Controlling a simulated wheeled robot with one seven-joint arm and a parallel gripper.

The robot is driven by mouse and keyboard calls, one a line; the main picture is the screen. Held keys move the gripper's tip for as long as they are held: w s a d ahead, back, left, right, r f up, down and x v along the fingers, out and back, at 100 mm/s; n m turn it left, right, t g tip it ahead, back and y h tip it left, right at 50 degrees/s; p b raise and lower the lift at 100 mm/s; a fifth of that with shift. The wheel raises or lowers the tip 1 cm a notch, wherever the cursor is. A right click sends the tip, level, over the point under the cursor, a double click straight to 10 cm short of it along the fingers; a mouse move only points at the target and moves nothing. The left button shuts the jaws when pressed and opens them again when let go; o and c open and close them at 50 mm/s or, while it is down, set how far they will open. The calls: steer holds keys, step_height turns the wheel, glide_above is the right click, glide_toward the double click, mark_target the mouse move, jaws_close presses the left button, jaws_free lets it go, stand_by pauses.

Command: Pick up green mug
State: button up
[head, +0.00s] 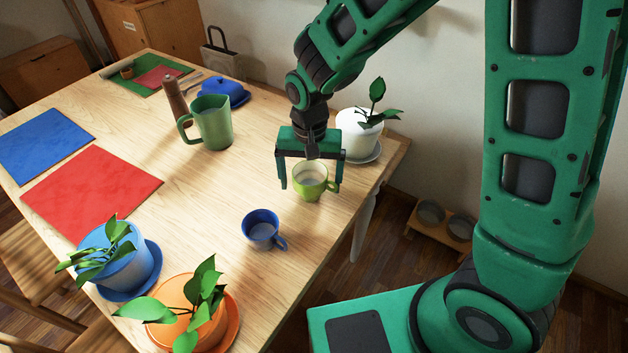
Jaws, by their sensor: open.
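The green mug (309,187) stands upright on the wooden table, near its right side, with its handle to the right. My gripper (310,184) points down over the mug with its fingers apart. One finger shows left of the mug and the other near its right side by the handle. The gripper's body hides part of the space just above the mug. I cannot tell whether either finger touches the mug.
A blue mug (262,230) stands close in front. A white potted plant (357,137) stands just behind on the right. A green pitcher (213,124) is to the left. Blue (128,268) and orange (205,330) pots stand at the near edge. The table's middle (170,220) is clear.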

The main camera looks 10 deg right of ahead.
steer(key=shift+f, duration=0.5)
steer(key=c, duration=1.3)
steer(key=shift+c, duration=0.2)
steer(key=shift+r, duration=0.3)
steer(key=shift+r, duration=1.6)
steer(key=shift+w+a+r, duration=0.1)
steer(key=shift+w+r, duration=0.1)
steer(key=shift+r, duration=0.15)
steer(key=w+a+r, duration=0.3)
steer(key=w+r, duration=0.3)
steer(key=w, duration=0.4)
steer(key=shift+w+a+r, duration=0.2)
steer(key=shift+w+r, duration=0.05)
steer(key=shift+w, duration=0.05)
